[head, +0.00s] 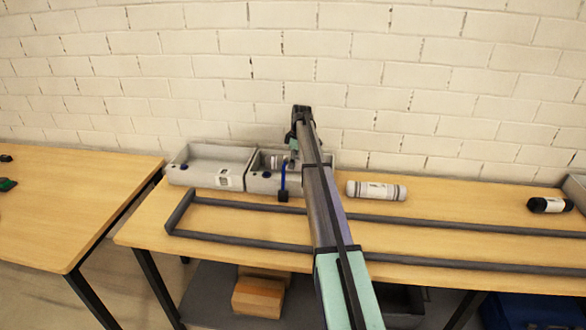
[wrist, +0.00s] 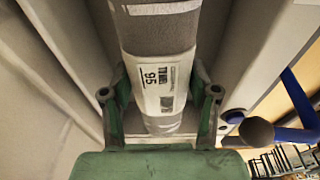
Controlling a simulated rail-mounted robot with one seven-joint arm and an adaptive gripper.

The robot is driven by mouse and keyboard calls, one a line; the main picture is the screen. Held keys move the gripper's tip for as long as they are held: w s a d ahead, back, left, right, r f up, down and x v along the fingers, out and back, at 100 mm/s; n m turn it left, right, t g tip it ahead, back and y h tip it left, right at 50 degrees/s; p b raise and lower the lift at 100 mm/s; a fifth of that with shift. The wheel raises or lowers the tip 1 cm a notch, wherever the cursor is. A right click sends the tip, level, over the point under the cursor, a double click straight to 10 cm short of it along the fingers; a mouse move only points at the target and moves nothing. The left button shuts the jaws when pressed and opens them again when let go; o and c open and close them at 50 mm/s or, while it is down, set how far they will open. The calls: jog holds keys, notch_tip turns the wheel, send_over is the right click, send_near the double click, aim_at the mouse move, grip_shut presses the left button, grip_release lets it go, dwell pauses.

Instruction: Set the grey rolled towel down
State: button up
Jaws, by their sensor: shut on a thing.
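My gripper (wrist: 160,98) is shut on the grey rolled towel (wrist: 158,38), which has a white printed label band and runs up out of the wrist view between the two green fingers. Grey bin walls show on both sides of it. In the head view my gripper (head: 293,147) is at the right-hand grey bin (head: 262,184), and part of a grey roll (head: 273,160) shows inside that bin beside it. My arm hides part of this bin. I cannot tell whether the towel touches the bin floor.
A second grey bin (head: 205,179) with a white label stands directly left. A pale grey striped roll (head: 376,190) lies on the wooden table (head: 450,207) to the right, with a black roll (head: 549,205) farther right. A low dark rail (head: 240,241) runs along the front. A brick wall stands behind.

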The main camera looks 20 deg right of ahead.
aim_at(297, 158)
jog(key=shift+f+p, duration=0.45)
jog(key=shift+f, duration=1.65)
jog(key=shift+f, duration=0.15)
jog(key=o, duration=1.3)
jog(key=shift+c, duration=0.2)
jog(key=r, duration=0.4)
jog(key=d+r+b, duration=0.1)
jog(key=r, duration=0.3)
jog(key=s+r+b, duration=0.1)
jog(key=r, duration=0.3)
jog(key=shift+d+r, duration=0.1)
jog(key=shift+d, duration=0.15)
